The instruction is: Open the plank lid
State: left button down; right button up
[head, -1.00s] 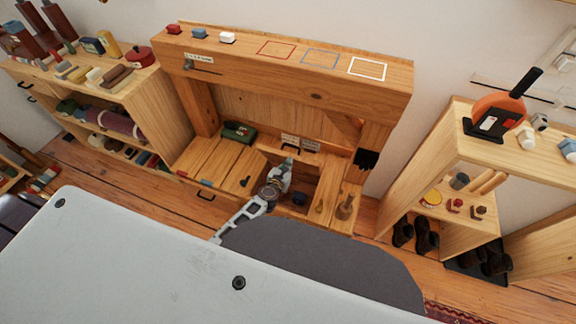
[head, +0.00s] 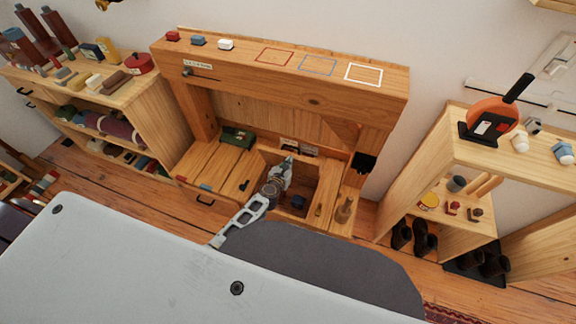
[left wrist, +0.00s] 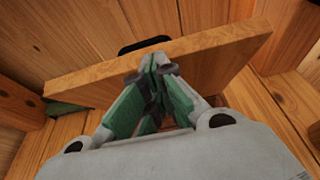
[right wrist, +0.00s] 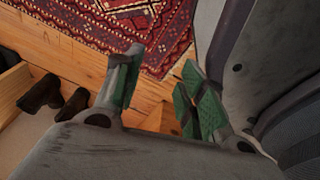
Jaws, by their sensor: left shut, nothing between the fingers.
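The plank lid (left wrist: 190,65) stands raised and tilted at the back of the open compartment (head: 298,184) in the bench. Its dark handle (left wrist: 145,44) shows beyond its upper edge in the left wrist view. In the head view, the lid is small, below two labels (head: 299,147). My left gripper (head: 287,163) is over the opening, shut and empty. In the left wrist view its fingertips (left wrist: 154,66) are up against the lid's near face; exact contact is hard to tell. My right gripper (right wrist: 162,60) is open and empty, away from the bench, with floor below.
A green case (head: 238,136) sits on the bench left of the opening. A dark object (head: 298,201) lies inside the compartment. A wooden peg-like item (head: 344,209) stands to its right. Shelves flank the bench. A red rug (right wrist: 115,25) lies under the right gripper.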

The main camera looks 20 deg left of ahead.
pick_arm(q)
jog(key=shift+w+r+p, duration=0.25)
jog(key=shift+w+r, duration=0.15)
jog(key=shift+w, duration=0.2)
jog(key=shift+w+r+p, duration=0.2)
jog(key=shift+w+r, duration=0.2)
jog(key=shift+w, duration=0.2)
jog(key=w, duration=0.2)
jog(key=w+r, duration=0.1)
jog(key=w, duration=0.2)
jog(key=w+r, duration=0.1)
jog(key=w, duration=0.1)
jog(key=shift+w+d, duration=0.2)
jog(key=shift+w, duration=0.2)
jog(key=shift+w+r, duration=0.15)
jog(key=shift+w, duration=0.75)
pick_arm(e)
jog(key=shift+s+d+f, duration=0.1)
jog(key=shift+s+d, duration=0.15)
jog(key=shift+s, duration=0.25)
jog(key=shift+s+d+f, duration=0.1)
jog(key=shift+s+d, duration=0.1)
jog(key=shift+s, duration=0.3)
pick_arm(q)
jog(key=shift+d, duration=0.1)
pick_arm(e)
jog(key=shift+w+r, duration=0.1)
jog(key=shift+w, duration=0.3)
